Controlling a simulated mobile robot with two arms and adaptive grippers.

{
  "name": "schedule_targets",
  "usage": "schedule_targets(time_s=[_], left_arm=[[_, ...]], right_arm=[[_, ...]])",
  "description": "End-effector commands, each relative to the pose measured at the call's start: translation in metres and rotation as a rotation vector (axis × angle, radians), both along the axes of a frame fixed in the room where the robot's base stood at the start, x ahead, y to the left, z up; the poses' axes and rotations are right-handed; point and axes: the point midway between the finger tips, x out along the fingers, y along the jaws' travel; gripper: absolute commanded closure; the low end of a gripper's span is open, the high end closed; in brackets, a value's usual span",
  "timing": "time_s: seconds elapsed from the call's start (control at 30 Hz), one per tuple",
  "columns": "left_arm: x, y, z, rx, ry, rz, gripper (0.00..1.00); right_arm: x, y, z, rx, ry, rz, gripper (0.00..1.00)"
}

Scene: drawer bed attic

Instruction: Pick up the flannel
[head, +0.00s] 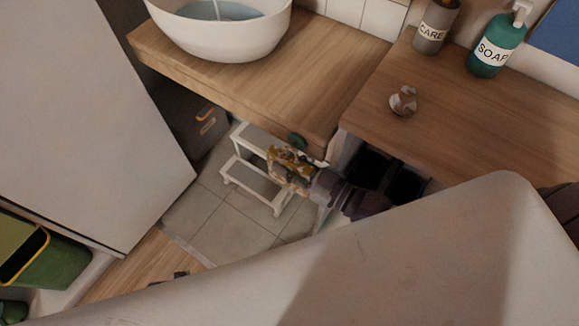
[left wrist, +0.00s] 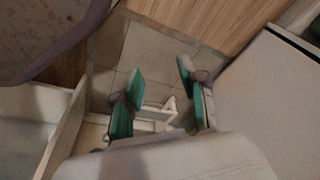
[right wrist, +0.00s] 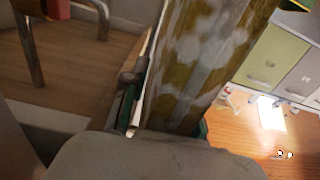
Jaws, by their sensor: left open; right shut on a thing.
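The flannel (head: 288,170) is a brown and white patterned cloth. In the head view it shows just below the front edge of the wooden counter, at the end of my right arm. My right gripper (head: 308,163) is shut on it. In the right wrist view the flannel (right wrist: 205,60) fills the middle and hides most of the fingers; one finger shows at its left side. My left gripper (left wrist: 161,80) is open and empty in its wrist view, with floor tiles behind its green fingers. I cannot make out the left gripper in the head view.
A white step stool (head: 253,185) stands on the tiled floor beneath the flannel. The wooden counter (head: 285,90) bears a white basin (head: 225,40). On the right-hand counter are a soap bottle (head: 493,50), a grey CARE container (head: 434,30) and a small metallic object (head: 403,100).

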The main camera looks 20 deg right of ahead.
Motion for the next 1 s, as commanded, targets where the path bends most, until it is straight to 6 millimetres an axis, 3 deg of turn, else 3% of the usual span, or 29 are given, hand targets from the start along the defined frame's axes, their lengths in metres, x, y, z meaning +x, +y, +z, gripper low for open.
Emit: schedule_targets(time_s=[0.2,0.33,1.0], left_arm=[[0.003,0.000,0.001,-0.001,-0.009,0.000,0.58],[-0.005,0.001,-0.018,0.000,0.009,-0.001,0.58],[-0.028,0.004,-0.053,0.004,0.031,-0.007,0.58]], right_arm=[[0.000,0.000,0.007,0.001,-0.002,0.000,1.00],[0.000,0.000,0.019,0.001,0.000,0.000,1.00],[-0.094,0.121,0.016,0.004,0.003,-0.002,1.00]])
